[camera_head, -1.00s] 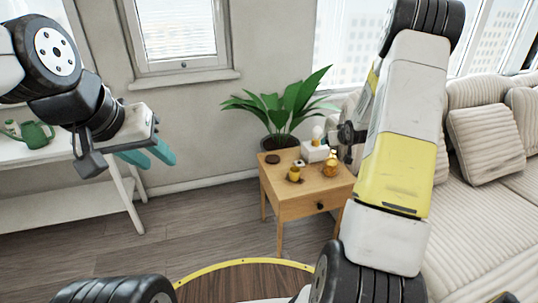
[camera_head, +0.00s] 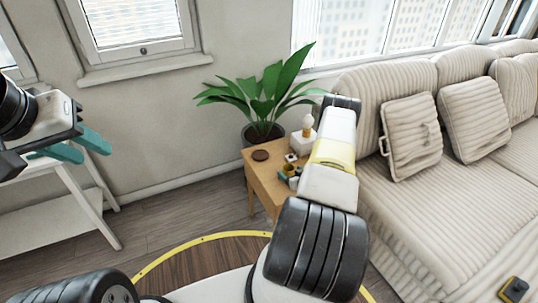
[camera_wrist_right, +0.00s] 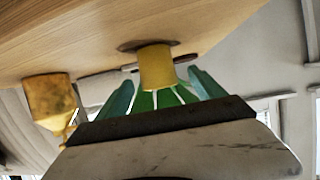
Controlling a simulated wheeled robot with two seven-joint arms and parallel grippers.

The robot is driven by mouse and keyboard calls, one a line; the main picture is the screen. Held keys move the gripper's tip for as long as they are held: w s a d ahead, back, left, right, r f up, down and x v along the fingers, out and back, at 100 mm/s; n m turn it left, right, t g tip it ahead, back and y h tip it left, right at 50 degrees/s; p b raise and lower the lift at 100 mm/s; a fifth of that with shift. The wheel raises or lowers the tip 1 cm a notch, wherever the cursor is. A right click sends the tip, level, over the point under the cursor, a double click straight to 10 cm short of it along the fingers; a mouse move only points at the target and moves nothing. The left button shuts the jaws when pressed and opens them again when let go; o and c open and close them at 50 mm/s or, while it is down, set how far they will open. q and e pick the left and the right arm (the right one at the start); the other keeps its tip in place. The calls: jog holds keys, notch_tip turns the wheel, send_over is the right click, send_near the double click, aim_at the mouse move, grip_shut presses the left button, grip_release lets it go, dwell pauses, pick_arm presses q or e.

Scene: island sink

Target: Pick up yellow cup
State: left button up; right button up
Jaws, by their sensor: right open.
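The yellow cup (camera_wrist_right: 156,66) stands on the wooden side table in the right wrist view, where the picture appears upside down. My right gripper (camera_wrist_right: 161,80) is open, with one teal finger on each side of the cup and its near end around the fingertips' level. I cannot tell whether either finger touches it. In the head view, the cup (camera_head: 289,169) is small and partly hidden by my right gripper (camera_head: 289,178) and forearm. My left gripper (camera_head: 82,147) is open and empty at the left, in front of the white shelf.
The side table (camera_head: 258,182) also carries a dark round disc (camera_head: 260,155) and a white box (camera_head: 303,142). A golden jug (camera_wrist_right: 48,100) is near the cup. A potted plant (camera_head: 265,100) stands behind, a sofa (camera_head: 420,190) right, a white shelf (camera_head: 60,215) left.

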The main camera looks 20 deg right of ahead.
aim_at(287, 168)
jog(key=x, duration=0.6)
jog(key=shift+w+d+f, duration=0.1)
jog(key=shift+w+f, duration=0.1)
jog(key=shift+w, duration=0.1)
jog(key=c, duration=1.4)
jog(key=shift+r, duration=0.1)
jog(key=shift+c, duration=0.5)
jog(key=shift+r, duration=0.1)
